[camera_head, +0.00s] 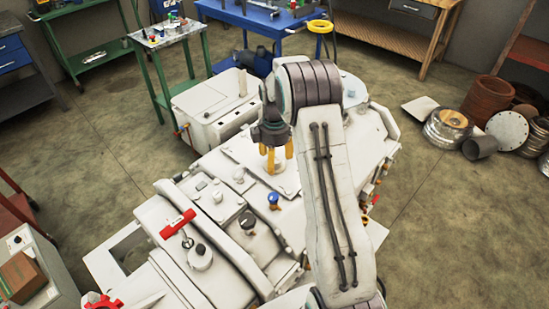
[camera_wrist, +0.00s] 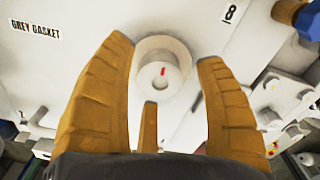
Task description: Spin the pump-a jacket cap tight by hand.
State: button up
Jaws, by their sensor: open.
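My gripper (camera_head: 275,163) has yellow-brown fingers and points down over the white machine (camera_head: 205,165). In the wrist view my gripper (camera_wrist: 164,50) is open, with its fingers spread on both sides of a round white cap (camera_wrist: 160,76). The cap has a short red mark on its top and sits in a wider pale ring. A third finger shows below the cap. I see no clear contact between fingers and cap. No label names the cap as pump-a's. In the head view the fingers and arm mostly hide this spot.
A "GREY GASKET" label (camera_wrist: 36,27) and an "8" label (camera_wrist: 230,13) are on the white surface. A blue-topped fitting (camera_head: 274,199), a red T-handle (camera_head: 177,223) and a black knob (camera_head: 247,220) stand up nearby. A blue part (camera_wrist: 307,22) is at the wrist view's upper right.

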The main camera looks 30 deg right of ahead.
jog(key=c, duration=1.2)
jog(key=shift+m, duration=0.4)
jog(key=m+b, duration=0.1)
jog(key=m, duration=0.4)
jog(key=shift+m+b, duration=0.4)
jog(key=m+b, duration=0.1)
jog(key=m, duration=1.1)
jog(key=shift+m, duration=0.3)
jog(key=m, duration=0.5)
jog(key=shift+m+b, duration=0.3)
jog(key=shift+r, duration=0.1)
